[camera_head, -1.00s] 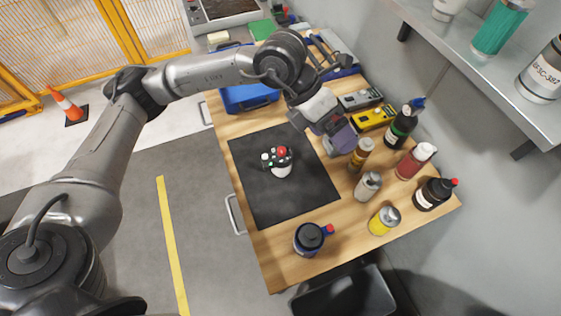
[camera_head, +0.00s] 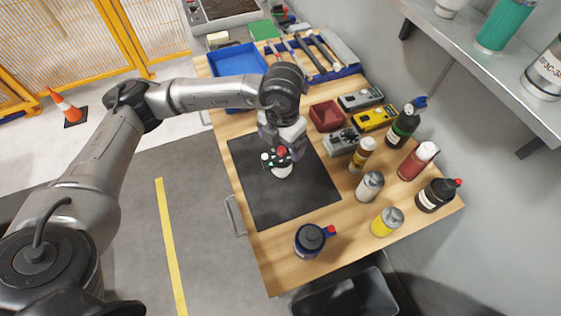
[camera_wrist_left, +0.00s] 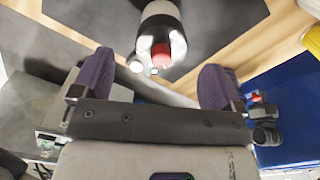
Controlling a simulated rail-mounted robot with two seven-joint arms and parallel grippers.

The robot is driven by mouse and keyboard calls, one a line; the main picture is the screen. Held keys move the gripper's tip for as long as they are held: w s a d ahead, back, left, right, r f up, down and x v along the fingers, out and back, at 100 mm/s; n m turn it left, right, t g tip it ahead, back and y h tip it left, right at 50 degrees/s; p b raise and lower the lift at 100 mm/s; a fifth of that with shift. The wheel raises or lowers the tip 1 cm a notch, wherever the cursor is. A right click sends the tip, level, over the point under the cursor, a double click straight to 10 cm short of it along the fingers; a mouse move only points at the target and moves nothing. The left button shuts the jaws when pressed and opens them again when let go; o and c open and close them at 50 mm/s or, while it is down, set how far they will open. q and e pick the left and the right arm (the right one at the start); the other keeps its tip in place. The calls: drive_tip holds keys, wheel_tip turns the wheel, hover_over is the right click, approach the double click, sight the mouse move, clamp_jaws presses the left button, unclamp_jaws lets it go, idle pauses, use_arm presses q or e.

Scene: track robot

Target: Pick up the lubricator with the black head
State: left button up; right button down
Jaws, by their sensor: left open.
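A small lubricator (camera_head: 282,171) with a white body, a dark head and a red knob on top stands on the black mat (camera_head: 295,203). In the left wrist view the same lubricator (camera_wrist_left: 160,10) shows at the top centre, its red knob towards the camera. My left gripper (camera_head: 284,147) is open above the lubricator and partly hides its head. In the left wrist view the purple fingers (camera_wrist_left: 157,80) are spread wide with nothing held, and the lubricator lies beyond the gap between them. My right gripper is not in view.
Several bottles and cans stand right of the mat, among them a white-capped red bottle (camera_head: 413,164) and a yellow can (camera_head: 386,222). A red bin (camera_head: 327,115) and blue tray (camera_head: 236,61) lie behind.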

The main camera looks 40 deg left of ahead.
sight(283, 155)
use_arm(q)
drive_tip(key=shift+w+d+f+b, duration=0.1)
drive_tip(key=shift+f+b, duration=0.7)
drive_tip(key=shift+f, duration=2.55)
drive_tip(key=shift+r, duration=0.1)
drive_tip(key=c, duration=1.2)
